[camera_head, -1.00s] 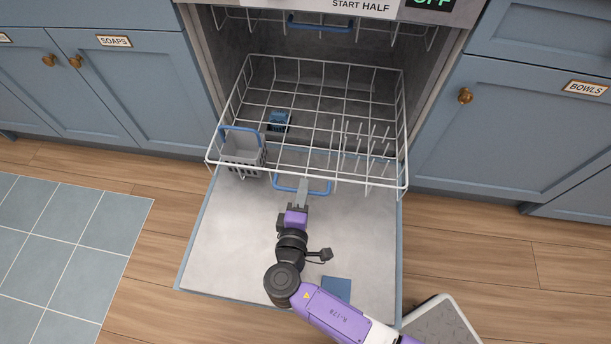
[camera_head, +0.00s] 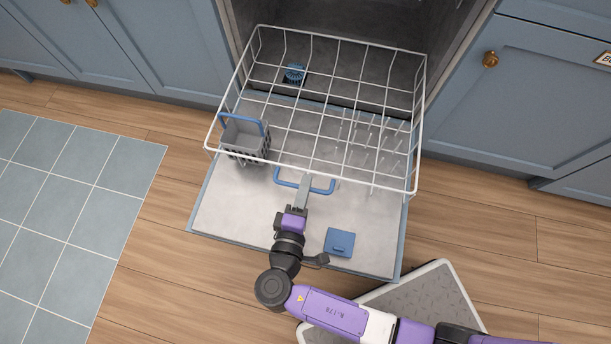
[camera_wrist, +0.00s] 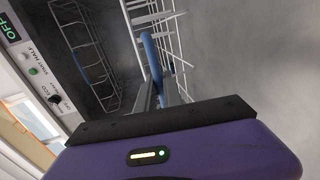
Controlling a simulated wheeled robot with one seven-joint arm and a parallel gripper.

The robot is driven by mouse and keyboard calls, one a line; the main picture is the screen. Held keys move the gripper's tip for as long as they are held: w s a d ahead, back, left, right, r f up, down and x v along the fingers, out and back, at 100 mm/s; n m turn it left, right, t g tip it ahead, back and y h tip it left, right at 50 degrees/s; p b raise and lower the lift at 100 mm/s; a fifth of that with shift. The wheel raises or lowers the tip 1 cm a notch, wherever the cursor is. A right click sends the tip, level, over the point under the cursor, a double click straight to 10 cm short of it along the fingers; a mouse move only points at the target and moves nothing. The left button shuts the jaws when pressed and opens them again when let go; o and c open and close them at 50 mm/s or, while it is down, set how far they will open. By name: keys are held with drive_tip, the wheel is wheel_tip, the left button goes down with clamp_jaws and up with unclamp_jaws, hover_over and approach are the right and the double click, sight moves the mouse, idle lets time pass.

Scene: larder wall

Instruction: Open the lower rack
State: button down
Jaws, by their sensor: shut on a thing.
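The lower rack (camera_head: 316,165) is a white wire rack, pulled out of the dishwasher over the lowered door (camera_head: 230,205). Its back part is still over the tub floor. A blue handle (camera_head: 323,191) is on its front edge and also shows in the wrist view (camera_wrist: 150,55). My gripper (camera_head: 304,186) is shut on this handle; its fingers hide part of it. A grey cutlery basket (camera_head: 245,142) with a blue handle sits in the rack's front left corner.
A blue square cover (camera_head: 339,242) is on the door's inner face. A round blue part (camera_head: 294,73) is on the tub floor. Blue cupboards flank the dishwasher, such as the right one (camera_head: 530,90). Wooden floor (camera_head: 150,240) is clear beside the door; tiles lie left.

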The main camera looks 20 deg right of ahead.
drive_tip(key=c, duration=1.5)
unclamp_jaws()
drive_tip(key=p+v, duration=0.1)
drive_tip(key=v, duration=0.6)
drive_tip(key=shift+s+a+p, duration=0.25)
drive_tip(key=shift+s+p, duration=0.05)
drive_tip(key=shift+s, duration=0.05)
